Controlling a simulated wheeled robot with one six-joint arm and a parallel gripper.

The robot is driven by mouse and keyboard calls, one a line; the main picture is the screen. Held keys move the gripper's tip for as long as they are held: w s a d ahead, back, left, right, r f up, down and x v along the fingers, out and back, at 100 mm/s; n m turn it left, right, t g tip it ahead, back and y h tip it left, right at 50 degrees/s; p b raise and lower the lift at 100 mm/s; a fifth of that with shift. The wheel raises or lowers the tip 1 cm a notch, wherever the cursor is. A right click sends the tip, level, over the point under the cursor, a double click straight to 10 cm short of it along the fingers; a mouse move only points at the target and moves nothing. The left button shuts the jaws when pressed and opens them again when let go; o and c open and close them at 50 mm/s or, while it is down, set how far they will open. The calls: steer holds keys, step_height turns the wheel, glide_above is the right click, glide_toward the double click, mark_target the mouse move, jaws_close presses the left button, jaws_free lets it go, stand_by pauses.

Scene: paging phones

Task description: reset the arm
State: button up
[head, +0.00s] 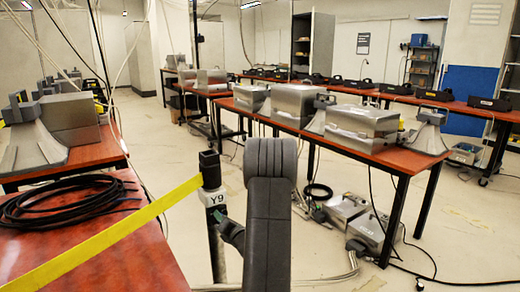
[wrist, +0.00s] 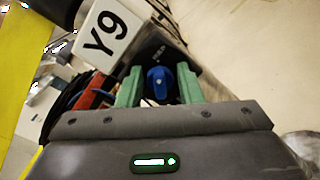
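My arm (head: 268,200) rises dark grey in the lower middle of the head view. My gripper (head: 224,220) is at its left side, close to the post marked Y9, with a bit of green finger showing. In the wrist view my gripper (wrist: 159,80) has its two green fingers apart. A blue knob (wrist: 159,84) on a black box (wrist: 158,55) shows between the fingers, with a narrow gap at each side. I cannot tell how far ahead of the fingertips it is. No held thing shows.
The black post (head: 211,175) with its white Y9 label (head: 215,198) stands close. A yellow strap (head: 120,230) runs left from it over a red-brown table (head: 150,265) with coiled black cable (head: 70,200). Metal cases (head: 350,208) lie on the floor right.

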steer(key=p+v, duration=0.1)
steer(key=v, duration=1.3)
steer(key=b+x, duration=0.1)
steer(key=x, duration=1.3)
steer(key=shift+a, duration=0.1)
steer(key=shift+w+f+n+b, duration=0.2)
steer(key=shift+n+b, duration=0.2)
steer(key=shift+b, duration=0.05)
steer(key=n+b, duration=0.2)
steer(key=n, duration=0.1)
steer(key=shift+s+a+r, duration=0.1)
steer(key=shift+r, duration=0.05)
steer(key=n+b, duration=0.2)
steer(key=n, duration=0.3)
steer(key=shift+s+a+n, duration=0.1)
steer(key=shift+n, duration=0.2)
steer(key=n+b, duration=0.1)
steer(key=n, duration=0.3)
steer(key=shift+r, duration=0.1)
steer(key=shift+s+a+n, duration=0.1)
steer(key=shift+a+n, duration=0.05)
steer(key=shift+n, duration=2.15)
